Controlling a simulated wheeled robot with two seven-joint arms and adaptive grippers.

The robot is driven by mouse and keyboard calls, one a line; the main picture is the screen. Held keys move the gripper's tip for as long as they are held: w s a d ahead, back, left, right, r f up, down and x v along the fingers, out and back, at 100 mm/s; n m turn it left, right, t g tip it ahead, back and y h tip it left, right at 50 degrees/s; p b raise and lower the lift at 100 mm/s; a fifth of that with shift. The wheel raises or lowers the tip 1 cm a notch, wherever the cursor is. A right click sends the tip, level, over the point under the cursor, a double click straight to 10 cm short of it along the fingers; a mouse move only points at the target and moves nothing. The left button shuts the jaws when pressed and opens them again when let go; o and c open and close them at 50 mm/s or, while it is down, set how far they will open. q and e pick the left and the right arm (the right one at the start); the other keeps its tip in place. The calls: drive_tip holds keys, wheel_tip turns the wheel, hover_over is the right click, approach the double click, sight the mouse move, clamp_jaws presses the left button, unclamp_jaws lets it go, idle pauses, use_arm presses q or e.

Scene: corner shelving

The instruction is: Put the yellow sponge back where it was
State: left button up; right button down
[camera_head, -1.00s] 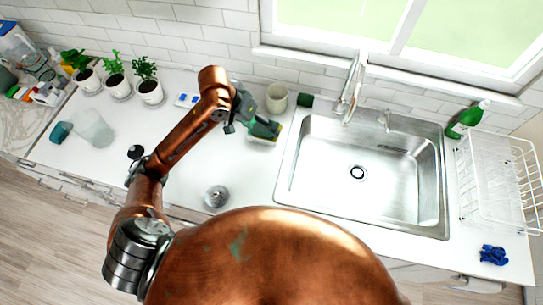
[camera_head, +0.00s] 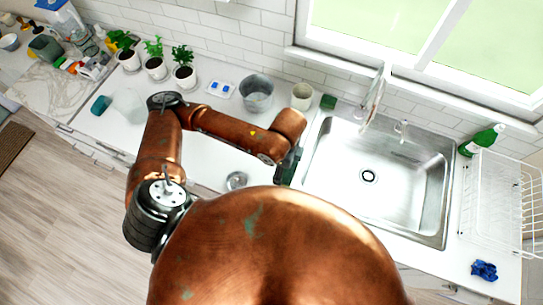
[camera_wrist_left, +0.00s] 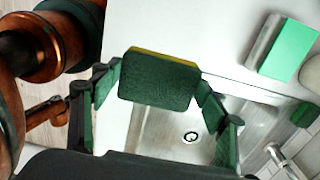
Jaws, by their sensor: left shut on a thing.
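The yellow sponge (camera_wrist_left: 160,78) shows in the left wrist view as a block with a wide dark green face and a thin yellow edge along its top. My left gripper (camera_wrist_left: 162,82) is shut on it, with a green-padded finger at each side. The sink (camera_wrist_left: 150,127) shows below and behind the sponge in that view. In the head view my left gripper (camera_head: 289,166) is beside the left rim of the sink (camera_head: 314,150), mostly hidden by my copper arm. I cannot make out the sponge there. My right gripper is in neither view.
A grey metal pot (camera_head: 257,95), a cream cup (camera_head: 302,97) and a small green block (camera_head: 328,102) stand along the back wall. The faucet (camera_head: 372,95) rises behind the sink. A white dish rack (camera_head: 497,190) and a blue cloth (camera_head: 484,271) are at the right.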

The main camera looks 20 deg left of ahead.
use_arm(q)
drive_tip(key=w+a+f, duration=0.3)
drive_tip(key=a, duration=0.1)
drive_tip(key=w+a+f+p, duration=0.1)
drive_tip(key=w+a+f, duration=0.2)
drive_tip(key=w+f, duration=0.1)
drive_tip(key=shift+w+a+f, duration=0.1)
drive_tip(key=shift+a+f, duration=0.2)
drive_tip(key=shift+a, duration=0.05)
drive_tip(key=shift+w+a+f, duration=0.2)
drive_tip(key=shift+f, duration=0.15)
drive_tip(key=shift+w+a+f, duration=0.1)
drive_tip(key=shift+f, duration=0.8)
drive_tip(key=shift+w+a+f, duration=0.1)
drive_tip(key=shift+f, duration=0.8)
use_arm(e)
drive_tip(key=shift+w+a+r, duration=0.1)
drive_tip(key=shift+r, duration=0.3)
use_arm(q)
drive_tip(key=o, duration=0.8)
drive_tip(key=shift+f, duration=0.15)
drive_tip(key=shift+c, duration=0.2)
drive_tip(key=o, duration=0.4)
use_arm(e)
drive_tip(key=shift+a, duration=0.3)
use_arm(q)
drive_tip(key=shift+o, duration=0.2)
